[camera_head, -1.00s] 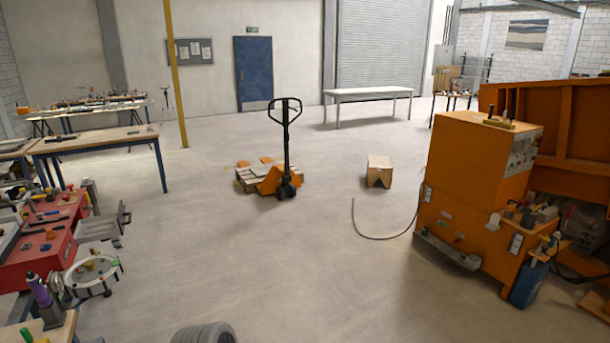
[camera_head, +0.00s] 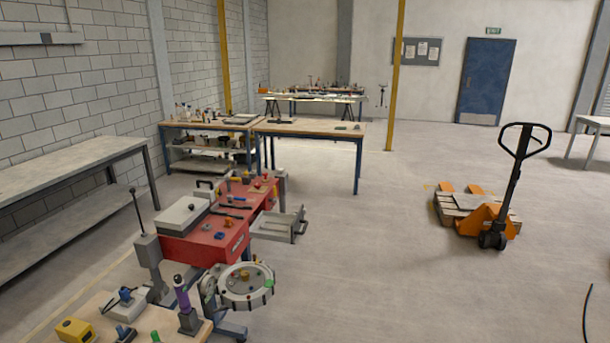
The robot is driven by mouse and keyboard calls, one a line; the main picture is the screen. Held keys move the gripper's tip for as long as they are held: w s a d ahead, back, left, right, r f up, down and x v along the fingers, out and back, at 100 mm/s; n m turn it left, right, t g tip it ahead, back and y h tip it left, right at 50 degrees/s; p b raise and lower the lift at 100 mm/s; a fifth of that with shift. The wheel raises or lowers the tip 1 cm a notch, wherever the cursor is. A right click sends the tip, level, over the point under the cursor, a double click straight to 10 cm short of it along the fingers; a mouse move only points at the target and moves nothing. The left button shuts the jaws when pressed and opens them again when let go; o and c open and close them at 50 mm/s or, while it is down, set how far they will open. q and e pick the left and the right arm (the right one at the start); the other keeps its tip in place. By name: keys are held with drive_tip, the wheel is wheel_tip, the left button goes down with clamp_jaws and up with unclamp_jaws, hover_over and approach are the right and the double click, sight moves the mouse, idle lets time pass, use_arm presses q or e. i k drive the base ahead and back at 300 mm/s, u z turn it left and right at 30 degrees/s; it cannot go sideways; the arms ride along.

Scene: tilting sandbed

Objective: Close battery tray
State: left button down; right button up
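A grey tray (camera_head: 277,226) with a handle at its outer end juts out from the right side of a red-topped machine (camera_head: 203,243) in the head view. It looks like the battery tray, pulled out, but no label is readable. Loose tools lie on the red top, and a grey box (camera_head: 182,217) sits at its left. Neither of my grippers is in view.
A round white fixture (camera_head: 246,286) stands in front of the machine, and a wooden table (camera_head: 150,327) with small tools is at the bottom left. An orange pallet jack (camera_head: 492,225) stands at the right. The floor between is clear.

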sight(281, 227)
drive_tip(key=u, duration=0.05)
drive_tip(key=i, duration=1.1)
drive_tip(key=z, duration=0.55)
drive_tip(key=i, duration=1.95)
drive_tip(key=u, duration=0.65)
drive_tip(key=i, duration=0.65)
drive_tip(key=u, duration=0.15)
